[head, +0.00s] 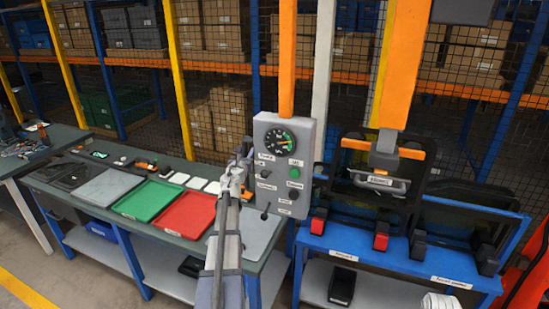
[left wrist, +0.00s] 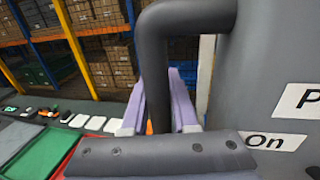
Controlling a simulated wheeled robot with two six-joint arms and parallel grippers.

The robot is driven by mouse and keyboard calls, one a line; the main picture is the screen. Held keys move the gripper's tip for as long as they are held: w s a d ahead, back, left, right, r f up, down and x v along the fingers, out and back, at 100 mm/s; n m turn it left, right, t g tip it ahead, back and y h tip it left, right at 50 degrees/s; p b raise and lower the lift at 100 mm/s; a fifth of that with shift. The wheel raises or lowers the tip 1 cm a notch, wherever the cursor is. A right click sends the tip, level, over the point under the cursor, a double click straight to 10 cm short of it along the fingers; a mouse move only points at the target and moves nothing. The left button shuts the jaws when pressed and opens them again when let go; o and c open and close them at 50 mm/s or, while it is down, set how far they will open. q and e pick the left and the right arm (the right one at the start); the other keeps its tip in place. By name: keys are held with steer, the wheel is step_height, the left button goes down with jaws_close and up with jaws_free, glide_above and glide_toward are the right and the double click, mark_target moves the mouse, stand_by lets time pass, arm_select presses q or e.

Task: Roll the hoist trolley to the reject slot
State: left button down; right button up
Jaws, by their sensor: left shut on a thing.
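My left gripper (head: 236,180) is at the left side of the grey control box (head: 284,160). Its fingers (left wrist: 160,110) are shut on a dark bent handle (left wrist: 190,16), which appears to belong to the box; the grip itself is partly hidden. The box has a dial, a green button, knobs and small labels. To the right, an orange hoist column (head: 405,60) hangs down to a grey head with a labelled bar (head: 376,182), in front of a dark-framed panel (head: 350,212). The labels on the blue rack (head: 390,262) are too small to read surely.
A bench (head: 185,245) on the left carries a green tray (head: 148,201), a red tray (head: 184,216) and white cards. A second dark-framed panel (head: 470,224) stands at the right of the rack. Mesh fencing and shelves of boxes close off the back.

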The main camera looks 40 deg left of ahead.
arm_select(q)
steer(key=s+a, duration=0.2)
steer(key=a, duration=0.5)
steer(key=c, duration=0.7)
jaws_free()
steer(key=shift+a, duration=0.1)
steer(key=v, duration=0.7)
steer(key=shift+s+d, duration=0.2)
steer(key=shift+s, duration=0.1)
steer(key=shift+s+f, duration=0.1)
steer(key=shift+f, duration=0.05)
